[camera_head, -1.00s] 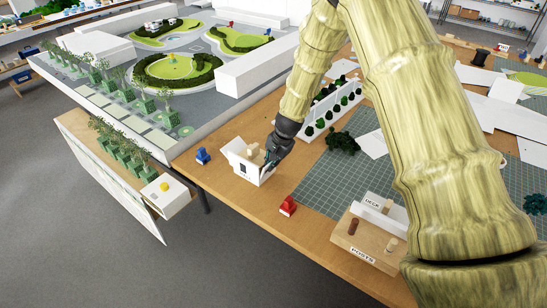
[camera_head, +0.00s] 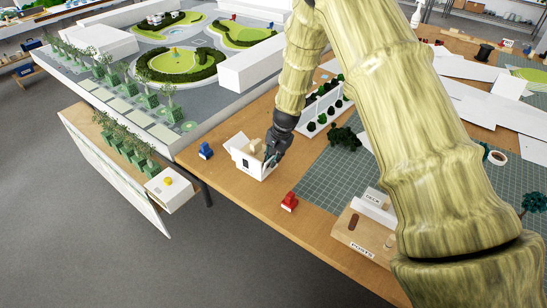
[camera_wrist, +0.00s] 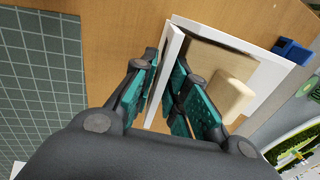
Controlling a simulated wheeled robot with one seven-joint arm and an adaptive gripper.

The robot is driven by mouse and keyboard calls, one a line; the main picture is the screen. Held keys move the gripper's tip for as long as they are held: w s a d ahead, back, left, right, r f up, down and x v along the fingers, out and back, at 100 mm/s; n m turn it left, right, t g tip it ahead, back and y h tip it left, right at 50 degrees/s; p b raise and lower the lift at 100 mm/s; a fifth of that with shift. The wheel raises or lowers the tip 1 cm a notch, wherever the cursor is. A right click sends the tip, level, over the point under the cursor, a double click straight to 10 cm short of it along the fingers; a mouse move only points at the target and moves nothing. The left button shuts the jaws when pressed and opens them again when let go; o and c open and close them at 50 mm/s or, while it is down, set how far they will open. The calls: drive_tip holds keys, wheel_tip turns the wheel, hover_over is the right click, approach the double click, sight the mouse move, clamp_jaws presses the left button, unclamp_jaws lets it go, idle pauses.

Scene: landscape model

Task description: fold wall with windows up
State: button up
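A small white model house (camera_head: 240,161) stands on the wooden table, with at least one wall leaning outward. A dark window opening shows in its front-left wall. My gripper (camera_head: 272,157) is at the right side of the house. In the wrist view, the gripper (camera_wrist: 166,82) has its teal fingers on either side of an upright white wall panel (camera_wrist: 172,45) and appears closed on it. Behind the panel are the house's tan floor and a pale wooden block (camera_wrist: 231,95). The panel's faces are mostly hidden by the fingers, so I cannot see its windows.
A blue piece (camera_head: 206,151) stands left of the house and a red piece (camera_head: 289,202) stands in front right. A white planter rack (camera_head: 318,108) is behind the gripper. A green cutting mat (camera_head: 322,178) and a wooden posts tray (camera_head: 352,240) lie to the right.

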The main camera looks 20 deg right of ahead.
drive_tip(key=shift+o, duration=0.4)
drive_tip(key=shift+r, duration=0.1)
drive_tip(key=shift+r, duration=0.25)
drive_tip(key=v, duration=1.1)
drive_tip(key=shift+r, duration=0.1)
